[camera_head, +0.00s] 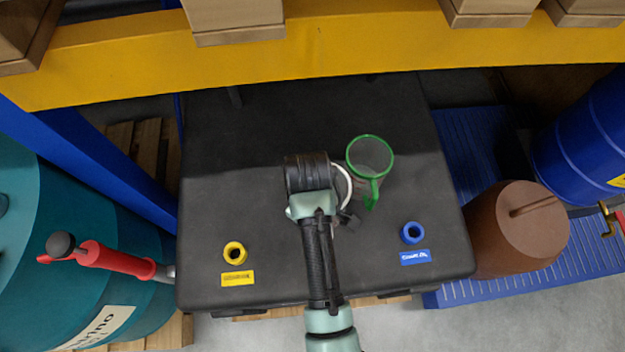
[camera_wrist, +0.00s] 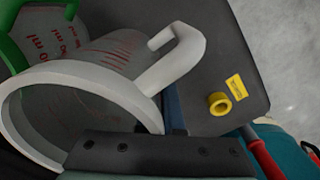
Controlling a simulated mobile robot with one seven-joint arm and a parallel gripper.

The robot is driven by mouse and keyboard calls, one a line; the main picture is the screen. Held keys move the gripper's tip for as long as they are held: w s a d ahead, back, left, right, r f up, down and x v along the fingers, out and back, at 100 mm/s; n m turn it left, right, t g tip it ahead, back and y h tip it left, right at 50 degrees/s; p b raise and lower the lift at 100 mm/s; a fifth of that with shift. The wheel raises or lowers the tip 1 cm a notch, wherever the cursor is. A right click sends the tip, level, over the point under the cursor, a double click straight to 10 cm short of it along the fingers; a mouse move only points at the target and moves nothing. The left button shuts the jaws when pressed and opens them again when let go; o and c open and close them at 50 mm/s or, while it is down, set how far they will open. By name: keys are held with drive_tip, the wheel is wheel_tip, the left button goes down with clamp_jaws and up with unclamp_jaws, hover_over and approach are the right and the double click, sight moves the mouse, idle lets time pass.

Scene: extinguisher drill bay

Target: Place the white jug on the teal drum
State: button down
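The white jug (camera_wrist: 75,100), clear with red markings and a white rim and handle, fills much of the wrist view. In the head view only a white arc of the jug (camera_head: 343,183) shows beside my wrist, above the black lid. My gripper (camera_head: 347,217) is at the jug; in the wrist view its dark body (camera_wrist: 155,155) lies close under the rim and handle. The fingertips are mostly hidden, so I cannot tell whether they hold the jug. The teal drum (camera_head: 40,230) stands at the far left, its side labelled; it also shows in the wrist view (camera_wrist: 293,153).
A green-rimmed jug (camera_head: 370,158) stands right beside the white one. Yellow (camera_head: 235,252) and blue (camera_head: 412,232) rings sit on the black lid (camera_head: 300,115). A red-handled tool (camera_head: 115,259) lies over the drum. A yellow beam (camera_head: 350,50) crosses behind; a brown container (camera_head: 515,235) stands right.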

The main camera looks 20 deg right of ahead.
drive_tip(key=shift+w+f, duration=0.1)
drive_tip(key=shift+f, duration=2.3)
drive_tip(key=shift+f, duration=0.1)
drive_tip(key=c, duration=1.1)
unclamp_jaws()
